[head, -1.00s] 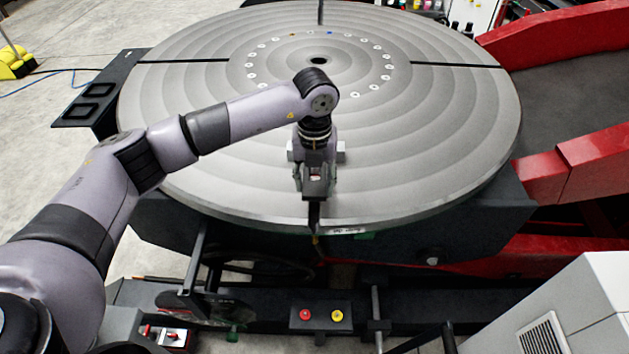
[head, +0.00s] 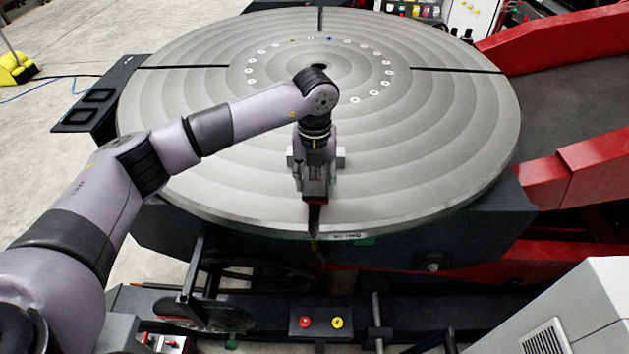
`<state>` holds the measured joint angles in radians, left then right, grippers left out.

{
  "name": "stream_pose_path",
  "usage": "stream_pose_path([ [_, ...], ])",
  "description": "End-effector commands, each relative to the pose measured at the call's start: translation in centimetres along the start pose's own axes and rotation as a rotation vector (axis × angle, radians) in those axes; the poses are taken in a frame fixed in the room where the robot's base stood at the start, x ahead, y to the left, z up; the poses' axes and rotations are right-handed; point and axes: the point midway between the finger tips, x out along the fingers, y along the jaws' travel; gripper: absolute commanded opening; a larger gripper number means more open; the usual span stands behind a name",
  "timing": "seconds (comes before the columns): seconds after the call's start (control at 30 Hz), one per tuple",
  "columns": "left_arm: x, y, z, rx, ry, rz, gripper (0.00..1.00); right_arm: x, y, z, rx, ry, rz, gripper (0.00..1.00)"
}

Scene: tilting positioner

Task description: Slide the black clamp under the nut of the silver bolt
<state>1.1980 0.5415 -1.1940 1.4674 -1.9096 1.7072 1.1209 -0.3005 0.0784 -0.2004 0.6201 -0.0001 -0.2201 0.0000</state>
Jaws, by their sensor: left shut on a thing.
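My left gripper (head: 315,192) points down over the front rim of the round grey table, at the front slot. It is shut on the black clamp (head: 314,214), a small dark piece at its fingertips. The clamp is hard to tell from the dark slot beneath it, and I cannot tell whether it touches the table. The silver bolt and its nut cannot be made out; the gripper and wrist cover that part of the slot. My right gripper is not in view.
The round table (head: 420,150) is grooved, with dark slots and a ring of small holes around its centre; its top is otherwise clear. A red frame (head: 570,185) stands at the right. A box with red and yellow buttons (head: 320,322) sits below the front rim.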

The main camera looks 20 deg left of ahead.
Motion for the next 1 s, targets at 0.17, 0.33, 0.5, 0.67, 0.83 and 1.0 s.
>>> stream_pose_path([
  [0.17,-0.1,-0.1,0.7,-0.002,-0.003,-0.002,0.00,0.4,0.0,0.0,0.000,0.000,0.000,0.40],
  [0.33,-0.1,-0.1,1.2,0.000,-0.002,-0.002,0.00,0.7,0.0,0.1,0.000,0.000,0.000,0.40],
  [0.5,-0.2,-0.1,1.3,0.000,-0.002,-0.002,0.00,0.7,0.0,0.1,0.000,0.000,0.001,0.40],
  [0.67,-0.2,-0.1,1.3,0.000,-0.002,-0.002,0.00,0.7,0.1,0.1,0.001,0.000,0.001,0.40],
  [0.83,-0.2,-0.1,1.3,0.000,-0.002,-0.002,0.00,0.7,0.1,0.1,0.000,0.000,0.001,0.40],
  [1.0,-0.1,-0.1,1.6,-0.001,-0.003,-0.002,0.00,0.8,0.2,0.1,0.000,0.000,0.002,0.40],
])
